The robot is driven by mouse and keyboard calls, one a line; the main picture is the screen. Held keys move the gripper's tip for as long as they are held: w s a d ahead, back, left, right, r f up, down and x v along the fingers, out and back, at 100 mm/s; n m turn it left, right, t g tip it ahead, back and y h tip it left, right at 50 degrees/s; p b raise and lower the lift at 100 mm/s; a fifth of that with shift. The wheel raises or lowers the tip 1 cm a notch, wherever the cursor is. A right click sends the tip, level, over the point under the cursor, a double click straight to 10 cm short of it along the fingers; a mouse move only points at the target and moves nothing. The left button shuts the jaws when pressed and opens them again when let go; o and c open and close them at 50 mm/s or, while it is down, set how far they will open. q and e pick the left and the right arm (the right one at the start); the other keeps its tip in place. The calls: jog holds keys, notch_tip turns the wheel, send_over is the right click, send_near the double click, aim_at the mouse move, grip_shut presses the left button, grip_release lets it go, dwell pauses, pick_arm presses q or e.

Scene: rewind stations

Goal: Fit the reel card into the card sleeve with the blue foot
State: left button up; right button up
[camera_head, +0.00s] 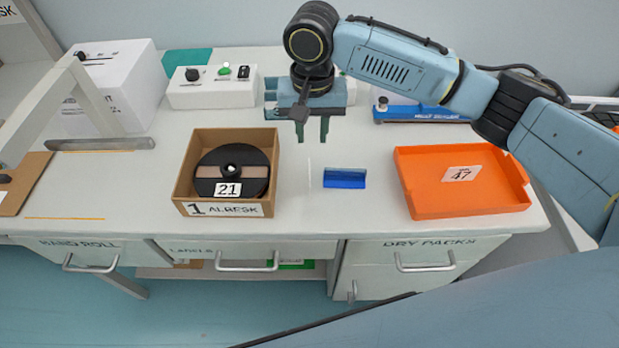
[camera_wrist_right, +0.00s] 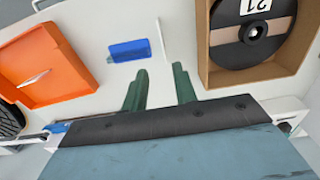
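A blue block-like foot (camera_head: 344,178) sits on the bench; it also shows in the right wrist view (camera_wrist_right: 129,51). A thin pale strip (camera_head: 309,172) lies or stands just left of it, and I cannot tell whether it is the reel card seen edge-on. In the right wrist view the strip (camera_wrist_right: 163,40) is in line with the gap between my fingers, beyond their tips. My right gripper (camera_head: 312,138) is over the bench behind the strip, with its green fingers (camera_wrist_right: 159,80) apart and nothing seen between them. My left gripper is out of view.
A cardboard box (camera_head: 180,198) holding a black reel marked 21 stands left of the strip. An orange tray (camera_head: 420,200) with a card marked 47 (camera_head: 463,173) is at the right. White control boxes (camera_head: 212,97) stand at the back. The bench between box and tray is otherwise mostly clear.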

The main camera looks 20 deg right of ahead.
jog(key=f, duration=0.4)
jog(key=f+b, duration=0.1)
jog(key=f, duration=0.2)
jog(key=f+b, duration=0.1)
jog(key=f, duration=0.3)
jog(key=shift+a+f, duration=0.25)
jog(key=shift+f, duration=0.1)
grip_shut()
